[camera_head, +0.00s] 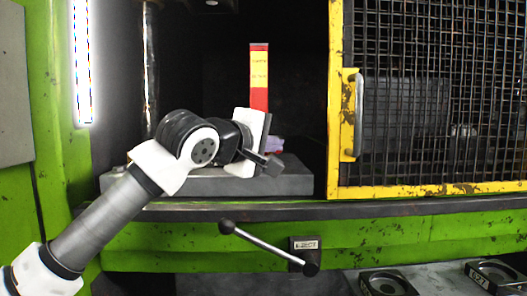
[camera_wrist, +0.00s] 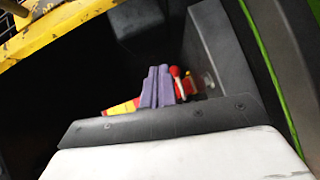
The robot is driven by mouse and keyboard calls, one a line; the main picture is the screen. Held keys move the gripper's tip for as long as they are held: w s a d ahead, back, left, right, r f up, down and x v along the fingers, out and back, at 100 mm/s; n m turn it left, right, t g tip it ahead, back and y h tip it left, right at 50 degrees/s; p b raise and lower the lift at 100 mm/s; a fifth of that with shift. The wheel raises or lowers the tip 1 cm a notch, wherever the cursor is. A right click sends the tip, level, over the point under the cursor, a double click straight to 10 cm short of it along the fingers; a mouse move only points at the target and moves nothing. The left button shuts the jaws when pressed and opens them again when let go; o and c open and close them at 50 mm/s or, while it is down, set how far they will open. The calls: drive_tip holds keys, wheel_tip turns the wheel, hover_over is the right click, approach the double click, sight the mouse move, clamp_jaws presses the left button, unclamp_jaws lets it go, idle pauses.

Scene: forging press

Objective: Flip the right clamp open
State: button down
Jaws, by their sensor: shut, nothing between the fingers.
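My gripper (camera_head: 275,145) is at the end of my arm, over the dark press bed in the head view. Its two purple fingers (camera_wrist: 157,88) stand side by side in the wrist view, shut and empty. Just beyond and to the right of them in the wrist view is a small red-handled part (camera_wrist: 185,84) with a metal tip, which looks like a clamp. The fingers partly cover it, and I cannot tell whether they touch it. In the head view my gripper and wrist hide that area, and no clamp shows clearly there.
A red and yellow post (camera_head: 259,75) rises behind my gripper. A yellow-framed mesh guard (camera_head: 430,190) stands close on the right. Below are the grey bed block (camera_head: 295,180), a ball-ended lever (camera_head: 265,246) and round dies (camera_head: 387,284) on a lower shelf.

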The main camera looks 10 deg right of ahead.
drive_tip(key=shift+s+d+r, duration=0.15)
drive_tip(key=shift+s+r, duration=0.05)
drive_tip(key=shift+s, duration=0.85)
drive_tip(key=shift+s+d+r, duration=0.15)
drive_tip(key=shift+s+r, duration=0.05)
drive_tip(key=shift+s, duration=0.8)
